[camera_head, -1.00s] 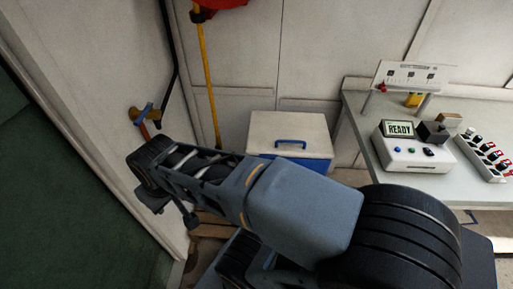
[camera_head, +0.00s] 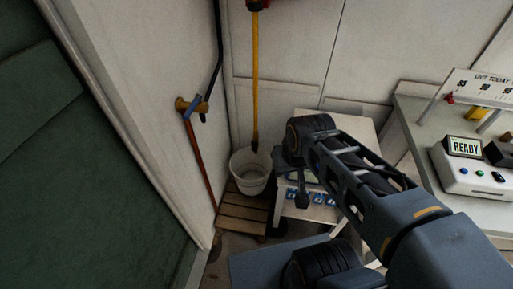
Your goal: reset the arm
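My arm reaches in from the lower right, with its dark, round joint at the upper left end. A small dark piece hangs below that joint, in front of a white stand. I cannot make out the fingers of my gripper; they are not visible in the head view. I see nothing held by the arm.
A white bucket (camera_head: 250,174) stands on a wooden slatted pallet (camera_head: 243,211) in the corner. A white stand (camera_head: 351,127) is partly behind my arm. A bench (camera_head: 410,113) at right bears a white device reading READY (camera_head: 468,172). A dark green panel (camera_head: 45,150) is at left.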

